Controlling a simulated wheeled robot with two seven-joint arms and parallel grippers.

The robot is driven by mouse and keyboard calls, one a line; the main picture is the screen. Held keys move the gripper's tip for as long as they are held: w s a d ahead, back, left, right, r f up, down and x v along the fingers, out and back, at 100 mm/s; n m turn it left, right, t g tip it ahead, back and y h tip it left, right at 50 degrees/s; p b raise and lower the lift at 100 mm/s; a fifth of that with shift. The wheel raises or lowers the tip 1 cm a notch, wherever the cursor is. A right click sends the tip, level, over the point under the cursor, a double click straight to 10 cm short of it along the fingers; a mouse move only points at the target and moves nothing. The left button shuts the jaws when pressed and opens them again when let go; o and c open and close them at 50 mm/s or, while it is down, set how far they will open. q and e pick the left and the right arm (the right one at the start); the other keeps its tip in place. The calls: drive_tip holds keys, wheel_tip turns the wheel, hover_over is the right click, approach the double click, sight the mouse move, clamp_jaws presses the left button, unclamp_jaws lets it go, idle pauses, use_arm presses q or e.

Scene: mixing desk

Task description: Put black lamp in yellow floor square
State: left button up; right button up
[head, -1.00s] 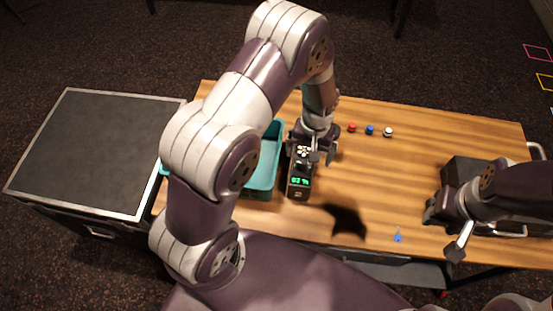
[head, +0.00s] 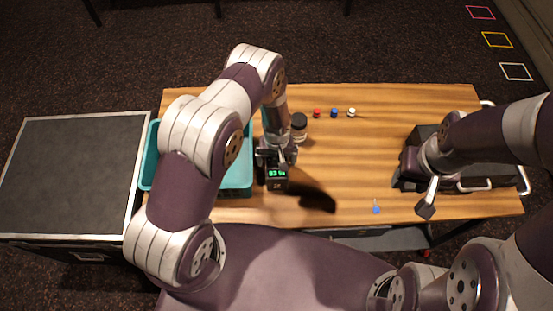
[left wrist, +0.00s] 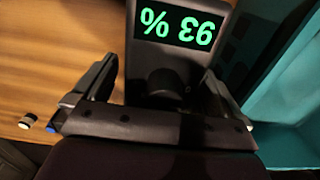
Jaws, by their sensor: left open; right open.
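A black box-like device (head: 277,178) with a green display reading 93 % stands on the wooden table; I cannot tell for sure that it is the black lamp. My left gripper (head: 276,157) is open over its back part. In the left wrist view the device (left wrist: 180,60) lies between the two open fingers (left wrist: 160,88); firm contact cannot be told. The yellow floor square (head: 497,40) is an outline on the dark floor at the far right, between a pink and a white one. My right gripper (head: 420,188) is open by a black case at the table's right.
A teal bin (head: 236,178) stands left of the device. A dark round object (head: 299,121) is behind it. Red (head: 317,113), blue (head: 334,113) and white (head: 352,112) small pieces stand farther back. The black case (head: 470,175) has metal handles.

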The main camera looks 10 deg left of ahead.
use_arm(q)
drive_tip(key=shift+f, duration=0.45)
drive_tip(key=shift+a, duration=0.1)
drive_tip(key=c, duration=1.9)
drive_tip(key=shift+w, duration=0.1)
clamp_jaws()
